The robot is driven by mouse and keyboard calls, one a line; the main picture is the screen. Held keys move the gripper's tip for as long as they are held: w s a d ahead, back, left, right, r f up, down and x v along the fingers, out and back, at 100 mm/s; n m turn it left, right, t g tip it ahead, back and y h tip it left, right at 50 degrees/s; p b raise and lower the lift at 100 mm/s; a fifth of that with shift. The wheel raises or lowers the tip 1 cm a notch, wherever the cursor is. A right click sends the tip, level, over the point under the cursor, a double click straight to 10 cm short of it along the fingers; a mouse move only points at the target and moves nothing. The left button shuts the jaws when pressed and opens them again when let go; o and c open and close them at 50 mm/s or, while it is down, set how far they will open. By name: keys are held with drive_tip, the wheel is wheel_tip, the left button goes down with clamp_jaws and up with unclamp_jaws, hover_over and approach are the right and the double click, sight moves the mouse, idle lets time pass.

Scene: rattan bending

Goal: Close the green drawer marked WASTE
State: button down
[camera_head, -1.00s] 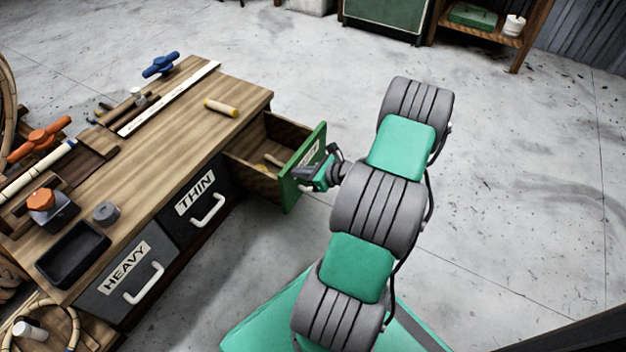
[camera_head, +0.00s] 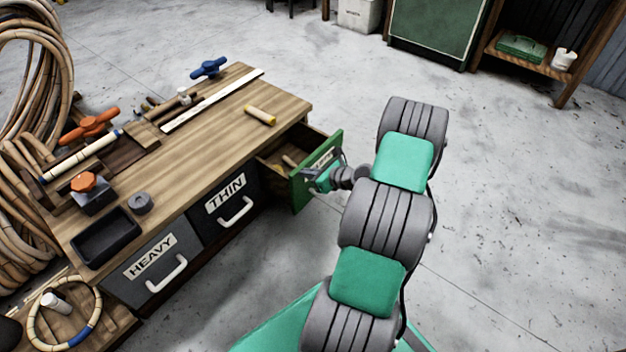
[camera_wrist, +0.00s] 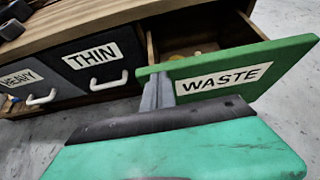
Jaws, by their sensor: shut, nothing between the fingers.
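The green drawer marked WASTE (camera_head: 301,188) stands partly open at the right end of the workbench. Its green front and white WASTE label fill the upper right of the wrist view (camera_wrist: 288,62). Some small pale pieces lie inside it. My gripper (camera_head: 308,178) is shut and empty, in front of the drawer's outer face. In the wrist view its fingers (camera_wrist: 157,90) overlap the front just left of the label and appear to press against it; the exact contact is hidden.
The THIN drawer (camera_head: 242,218) and HEAVY drawer (camera_head: 133,287) are shut, with white handles. The bench top (camera_head: 215,140) holds clamps, a black tray (camera_head: 107,238) and a yellow-ended cylinder (camera_head: 260,115). Rattan coils (camera_head: 30,120) stand at left. The floor right of the bench is clear.

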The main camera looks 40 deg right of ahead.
drive_tip(key=w+a, duration=0.3)
drive_tip(key=w, duration=0.8)
drive_tip(key=shift+w, duration=0.25)
